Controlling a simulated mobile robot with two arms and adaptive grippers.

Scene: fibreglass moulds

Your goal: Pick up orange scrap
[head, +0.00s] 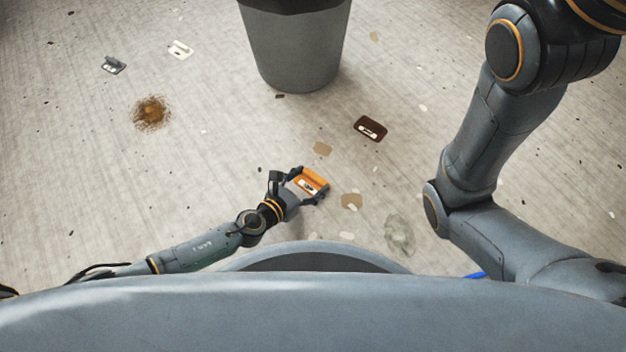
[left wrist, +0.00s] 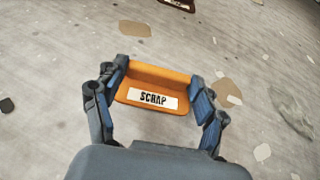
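The orange scrap (head: 312,180) is a small orange piece with a white label. In the left wrist view the orange scrap (left wrist: 160,77) shows the label reading "SCRAP". My left gripper (head: 309,186) has one finger on each side of it. In the left wrist view the left gripper's (left wrist: 158,85) blue finger pads meet the scrap's two side edges, so it looks shut on the scrap. I cannot tell how far the scrap is above the floor. My right gripper is not in view; only the right arm shows.
A grey bin (head: 298,50) stands on the floor at the top. A dark brown scrap (head: 370,129), a white scrap (head: 180,50) and a dark grey scrap (head: 113,65) lie about. A brown stain (head: 151,113) is at the left. Small flakes dot the otherwise open floor.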

